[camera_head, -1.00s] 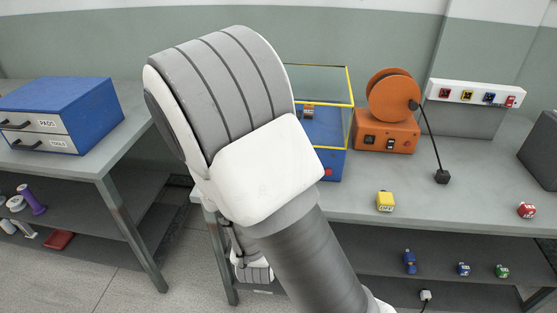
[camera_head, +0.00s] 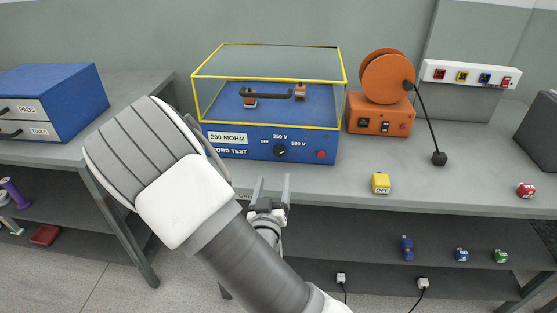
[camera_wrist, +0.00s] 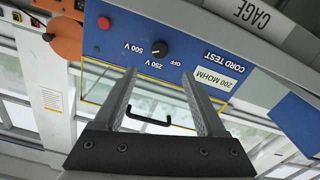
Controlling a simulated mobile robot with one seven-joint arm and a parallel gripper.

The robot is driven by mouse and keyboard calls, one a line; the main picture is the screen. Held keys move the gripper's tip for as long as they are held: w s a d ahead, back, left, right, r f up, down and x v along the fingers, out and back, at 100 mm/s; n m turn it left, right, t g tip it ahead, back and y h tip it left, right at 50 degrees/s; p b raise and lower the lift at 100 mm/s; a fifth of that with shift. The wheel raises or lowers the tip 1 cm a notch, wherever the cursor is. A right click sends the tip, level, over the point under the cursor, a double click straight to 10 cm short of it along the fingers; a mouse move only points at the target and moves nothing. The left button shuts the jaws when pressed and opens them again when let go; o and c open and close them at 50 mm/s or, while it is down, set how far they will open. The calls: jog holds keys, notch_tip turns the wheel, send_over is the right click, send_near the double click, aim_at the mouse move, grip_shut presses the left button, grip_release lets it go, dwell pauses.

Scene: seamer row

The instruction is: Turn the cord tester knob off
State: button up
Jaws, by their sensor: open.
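The cord tester (camera_head: 235,146) is a blue box with a yellow-framed clear cover, on the bench in the head view. Its black knob (camera_head: 281,150) is on the front panel, among the OFF, 250 V and 500 V labels. The wrist view shows the panel upside down, with the knob (camera_wrist: 161,47) beyond the fingers. The knob's white mark seems toward 500 V, but it is too small to be sure. My gripper (camera_head: 271,186) is open and empty, below and in front of the panel, apart from the knob. Its fingers (camera_wrist: 159,75) also show in the wrist view.
A red button (camera_head: 320,154) sits right of the knob. An orange reel unit (camera_head: 380,118) and a yellow OFF block (camera_head: 381,183) stand to the right. The bench front edge passes close by my gripper.

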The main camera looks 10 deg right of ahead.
aim_at(279, 153)
jog(key=x, duration=1.1)
jog(key=shift+w+d+b, duration=0.15)
jog(key=shift+w+b, duration=0.15)
jog(key=shift+b, duration=0.1)
jog(key=shift+c, duration=0.3)
grip_shut()
